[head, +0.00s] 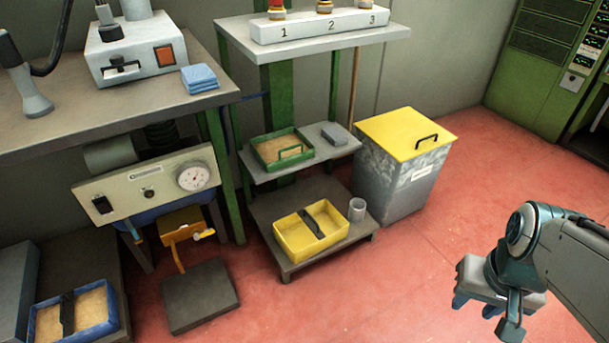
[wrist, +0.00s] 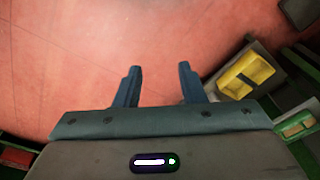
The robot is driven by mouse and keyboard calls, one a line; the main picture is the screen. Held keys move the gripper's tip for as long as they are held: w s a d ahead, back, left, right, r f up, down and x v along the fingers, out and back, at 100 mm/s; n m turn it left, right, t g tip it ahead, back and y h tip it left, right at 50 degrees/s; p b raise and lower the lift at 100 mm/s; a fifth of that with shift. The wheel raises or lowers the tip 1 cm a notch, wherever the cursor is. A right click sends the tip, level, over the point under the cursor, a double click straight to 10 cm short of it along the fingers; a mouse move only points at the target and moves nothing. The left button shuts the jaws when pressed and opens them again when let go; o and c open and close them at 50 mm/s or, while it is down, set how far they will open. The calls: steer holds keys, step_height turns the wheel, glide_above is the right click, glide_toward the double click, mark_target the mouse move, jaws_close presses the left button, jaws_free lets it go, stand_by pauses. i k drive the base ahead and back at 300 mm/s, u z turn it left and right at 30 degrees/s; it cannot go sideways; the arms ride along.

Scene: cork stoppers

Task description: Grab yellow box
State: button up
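The yellow box (head: 288,239) is an open tray with a dark handle bar across it and light brown contents. It sits on a low grey stand (head: 270,215) in the middle of the head view. It also shows at the right of the wrist view (wrist: 231,80). My gripper (head: 478,306) is at the lower right of the head view, well to the right of the box and apart from it. In the wrist view its two blue fingers (wrist: 159,85) stand apart with only red floor between them.
A glass (head: 357,209) stands on the low stand beside the yellow box. A green tray (head: 281,150) sits on the shelf above. A grey bin with a yellow lid (head: 400,128) stands behind. A blue tray (head: 73,318) is at lower left. Red floor (head: 390,275) is clear between gripper and stand.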

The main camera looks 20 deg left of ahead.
mark_target(306, 233)
steer(key=u, duration=0.95)
steer(key=i, duration=0.9)
steer(key=u, duration=0.7)
